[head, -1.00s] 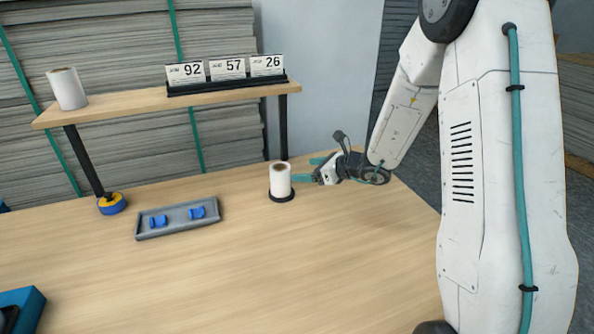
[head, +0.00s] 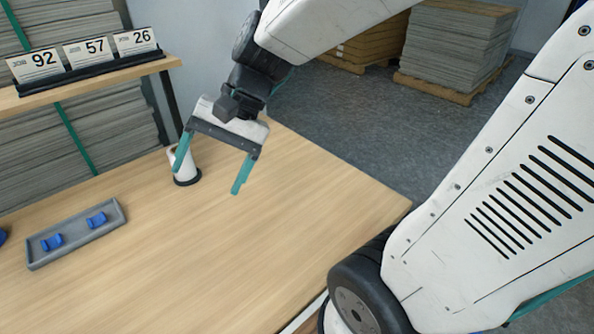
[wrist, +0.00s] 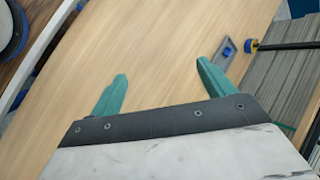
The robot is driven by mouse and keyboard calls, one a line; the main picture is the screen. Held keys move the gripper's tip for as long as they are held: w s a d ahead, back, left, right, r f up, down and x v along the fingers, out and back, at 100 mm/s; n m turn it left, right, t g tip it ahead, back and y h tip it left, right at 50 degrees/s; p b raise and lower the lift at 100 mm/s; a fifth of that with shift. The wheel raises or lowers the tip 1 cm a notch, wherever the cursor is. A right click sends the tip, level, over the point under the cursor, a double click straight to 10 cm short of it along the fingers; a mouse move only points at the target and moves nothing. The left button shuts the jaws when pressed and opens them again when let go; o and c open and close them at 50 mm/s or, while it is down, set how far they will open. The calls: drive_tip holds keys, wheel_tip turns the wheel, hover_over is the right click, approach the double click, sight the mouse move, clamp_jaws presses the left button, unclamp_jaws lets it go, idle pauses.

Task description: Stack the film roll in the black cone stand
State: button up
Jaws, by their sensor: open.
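A white film roll (head: 186,161) stands upright on the black stand (head: 188,182), near the table's back edge below the shelf's right end. The stand shows only as a dark round base under the roll. My gripper (head: 208,176) is open, with its teal fingers spread and pointing down, to the right of the roll. Its left finger crosses in front of the roll in the head view; I cannot tell if they touch. In the wrist view my gripper (wrist: 162,72) has only bare tabletop between its fingers. The roll is not seen there.
A grey tray (head: 76,244) with blue pieces lies left on the table (head: 190,270). A wooden shelf (head: 100,79) carries number cards (head: 87,55). A blue and yellow foot (wrist: 251,46) shows in the wrist view. The table's middle and right are clear.

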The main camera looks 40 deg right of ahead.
drive_tip(key=s+d+r+n+h, duration=0.1)
drive_tip(key=s+d+n+h, duration=0.6)
drive_tip(key=s, duration=0.4)
drive_tip(key=shift+s+d+r+t, duration=0.2)
drive_tip(key=shift+s+d+t, duration=0.1)
drive_tip(key=shift+d, duration=0.4)
